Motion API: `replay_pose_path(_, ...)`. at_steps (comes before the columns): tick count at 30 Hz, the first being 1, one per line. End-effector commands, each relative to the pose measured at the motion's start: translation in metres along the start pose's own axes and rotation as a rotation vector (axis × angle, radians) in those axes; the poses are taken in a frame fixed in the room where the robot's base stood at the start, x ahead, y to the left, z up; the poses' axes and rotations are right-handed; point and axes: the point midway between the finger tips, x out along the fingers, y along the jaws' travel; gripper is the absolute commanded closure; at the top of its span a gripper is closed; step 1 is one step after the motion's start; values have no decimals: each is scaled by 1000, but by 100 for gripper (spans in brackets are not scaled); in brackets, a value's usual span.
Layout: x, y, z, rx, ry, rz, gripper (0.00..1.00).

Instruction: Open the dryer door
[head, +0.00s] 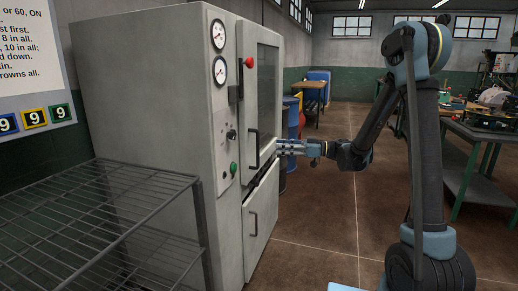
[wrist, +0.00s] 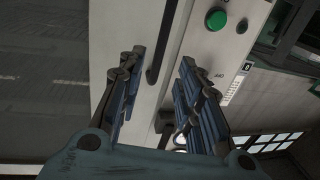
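The dryer (head: 150,90) is a tall light-grey cabinet at the left of the head view. Its upper door (head: 246,100) has a dark window (head: 267,85) and looks shut. A black vertical handle (head: 254,150) is on this door's lower left. My gripper (head: 280,147) reaches in from the right, level with the handle and close to it. In the wrist view, my gripper (wrist: 158,75) has its blue fingers spread, with the black handle (wrist: 164,45) showing in the gap between them. Whether a finger touches the handle cannot be told.
A lower door (head: 262,212) has its own handle. Gauges, a red button (head: 249,62) and a green button (head: 233,168) are on the front. A wire rack (head: 110,215) stands at front left, a cluttered workbench (head: 470,130) at right. Floor between is clear.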

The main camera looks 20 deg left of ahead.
Motion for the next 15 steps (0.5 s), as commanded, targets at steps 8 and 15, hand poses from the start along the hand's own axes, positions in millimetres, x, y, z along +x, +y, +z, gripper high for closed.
replay_pose_path(8,49,-1,0,0,0,-3,68)
replay_pose_path(15,86,-1,0,1,0,-2,68)
